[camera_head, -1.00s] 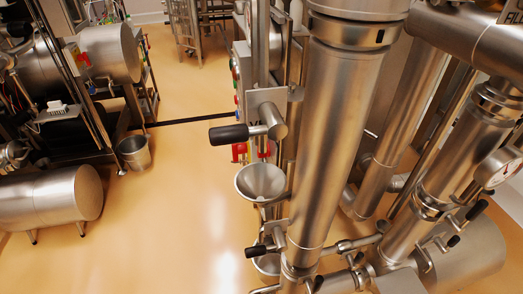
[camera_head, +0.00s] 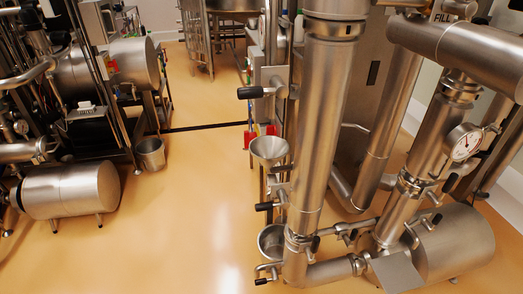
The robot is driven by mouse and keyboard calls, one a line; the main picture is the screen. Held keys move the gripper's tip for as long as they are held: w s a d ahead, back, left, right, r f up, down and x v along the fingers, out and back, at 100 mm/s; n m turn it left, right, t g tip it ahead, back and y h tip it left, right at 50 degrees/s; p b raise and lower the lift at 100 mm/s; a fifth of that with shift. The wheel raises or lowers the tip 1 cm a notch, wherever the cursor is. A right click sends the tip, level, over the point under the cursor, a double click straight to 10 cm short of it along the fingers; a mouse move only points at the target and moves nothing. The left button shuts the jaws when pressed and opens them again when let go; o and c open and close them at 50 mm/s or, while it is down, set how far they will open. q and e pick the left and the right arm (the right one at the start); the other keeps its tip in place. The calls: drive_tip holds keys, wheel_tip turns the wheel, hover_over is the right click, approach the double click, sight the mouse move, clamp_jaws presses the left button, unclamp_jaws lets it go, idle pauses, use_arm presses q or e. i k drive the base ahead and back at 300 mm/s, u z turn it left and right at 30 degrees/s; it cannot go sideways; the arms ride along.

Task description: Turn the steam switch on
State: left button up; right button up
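I cannot tell which part is the steam switch. Several black-handled levers show on the steel pipework right of centre: an upper one (camera_head: 250,92), a middle one (camera_head: 264,206) and a low one (camera_head: 262,281). More small black handles sit on the right-hand pipes, one of them beside the vertical pipe (camera_head: 450,182). A round dial gauge (camera_head: 463,142) is on the right pipe under a label reading FILL. Neither of my grippers shows in the head view.
A thick vertical steel pipe (camera_head: 325,120) and steel funnels (camera_head: 269,150) stand right of centre. A horizontal tank (camera_head: 70,190) and a bucket (camera_head: 151,153) are on the left. Another tank (camera_head: 455,243) is at lower right. The orange floor (camera_head: 190,220) between is clear.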

sight(270, 130)
drive_tip(key=z, duration=0.5)
drive_tip(key=i, duration=0.45)
drive_tip(key=z, duration=0.3)
